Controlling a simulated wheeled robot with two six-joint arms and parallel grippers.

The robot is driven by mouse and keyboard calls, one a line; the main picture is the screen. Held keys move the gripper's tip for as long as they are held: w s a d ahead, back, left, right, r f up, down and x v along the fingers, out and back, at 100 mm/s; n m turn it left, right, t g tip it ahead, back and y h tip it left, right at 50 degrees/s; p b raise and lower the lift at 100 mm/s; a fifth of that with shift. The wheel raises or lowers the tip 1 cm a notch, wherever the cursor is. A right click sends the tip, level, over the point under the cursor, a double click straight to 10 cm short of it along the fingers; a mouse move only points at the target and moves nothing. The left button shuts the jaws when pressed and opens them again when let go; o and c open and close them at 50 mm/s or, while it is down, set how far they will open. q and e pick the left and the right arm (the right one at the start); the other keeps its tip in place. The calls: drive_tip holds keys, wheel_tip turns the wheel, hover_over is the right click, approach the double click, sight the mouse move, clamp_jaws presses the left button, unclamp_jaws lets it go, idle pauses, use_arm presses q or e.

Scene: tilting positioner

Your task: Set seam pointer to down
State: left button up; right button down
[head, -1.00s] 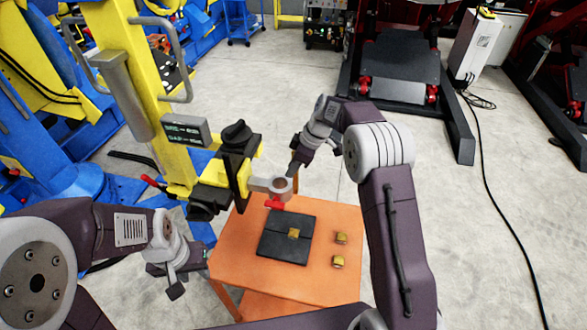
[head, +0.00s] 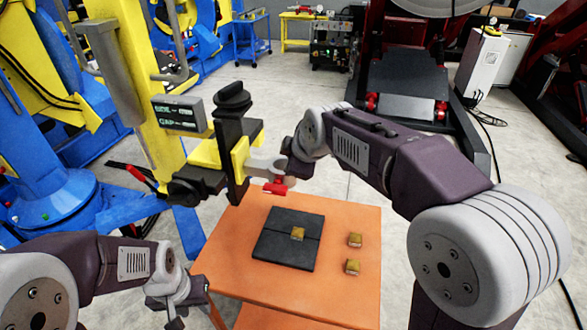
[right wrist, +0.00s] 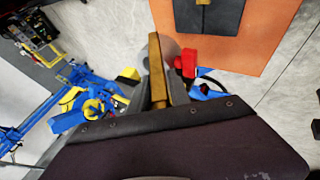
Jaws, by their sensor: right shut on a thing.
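The seam pointer appears to be the grey arm (head: 265,168) with a red tip (head: 275,187), on the yellow and black holder (head: 235,150) above the table. Its exact direction is hard to tell. My right gripper (right wrist: 157,100) is shut on a brass-coloured bar (right wrist: 157,68) in the right wrist view, with the red tip (right wrist: 188,62) beside it. In the head view the right wrist reaches the grey arm's right end, and its fingers are hidden. My left gripper (head: 180,298) hangs left of the table, away from the pointer; its opening is unclear.
An orange table (head: 345,215) carries a dark plate (head: 285,250) with a brass block (head: 297,233) on it, and two more blocks (head: 355,240) to the right. A display box (head: 178,113) is on the yellow post (head: 150,130). Open floor lies behind the table.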

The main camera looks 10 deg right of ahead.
drive_tip(key=shift+s, duration=0.1)
idle(0.4)
drive_tip(key=c, duration=1.3)
unclamp_jaws()
drive_tip(key=v, duration=0.9)
drive_tip(key=shift+s+a+f, duration=0.1)
drive_tip(key=shift+s, duration=0.05)
